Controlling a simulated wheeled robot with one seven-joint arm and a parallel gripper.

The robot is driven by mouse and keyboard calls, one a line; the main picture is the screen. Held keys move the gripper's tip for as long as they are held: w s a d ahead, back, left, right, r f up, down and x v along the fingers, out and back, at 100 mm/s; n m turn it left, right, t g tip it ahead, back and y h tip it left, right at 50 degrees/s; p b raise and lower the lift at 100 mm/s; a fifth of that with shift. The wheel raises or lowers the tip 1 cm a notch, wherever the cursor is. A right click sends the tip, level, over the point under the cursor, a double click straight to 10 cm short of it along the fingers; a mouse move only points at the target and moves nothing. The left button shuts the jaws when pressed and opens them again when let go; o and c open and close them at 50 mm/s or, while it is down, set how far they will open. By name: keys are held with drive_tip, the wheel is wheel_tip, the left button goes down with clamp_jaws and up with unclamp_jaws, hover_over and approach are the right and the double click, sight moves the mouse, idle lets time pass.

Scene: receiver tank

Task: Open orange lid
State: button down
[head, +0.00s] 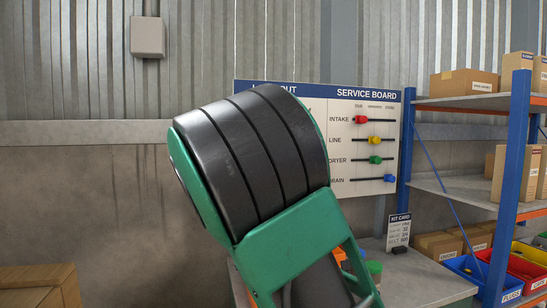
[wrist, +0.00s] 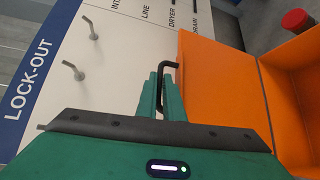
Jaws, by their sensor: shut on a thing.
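The orange lid (wrist: 215,85) is a flat panel in the middle of the wrist view, with a black bent handle (wrist: 170,66) at its left edge. A second orange surface (wrist: 290,75) meets it along a seam at the right; I cannot tell how far the lid stands open. My gripper (wrist: 161,82) has its green fingers closed on the black handle. In the head view my large black and green arm hides the gripper and most of the orange thing; only a small orange patch (head: 341,254) shows beside the arm.
The service board (head: 365,140) with coloured sliders stands behind my arm. Two metal pegs (wrist: 75,70) stick out under its lock-out heading, left of my gripper. A workbench (head: 430,281) holds a kit card (head: 398,229). Shelves with boxes and bins stand at the right.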

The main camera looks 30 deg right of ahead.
drive_tip(key=shift+s+a+f, duration=0.1)
drive_tip(key=shift+s+f, duration=0.15)
drive_tip(key=shift+s, duration=0.1)
drive_tip(key=c, duration=2.2)
unclamp_jaws()
drive_tip(key=shift+w, duration=0.1)
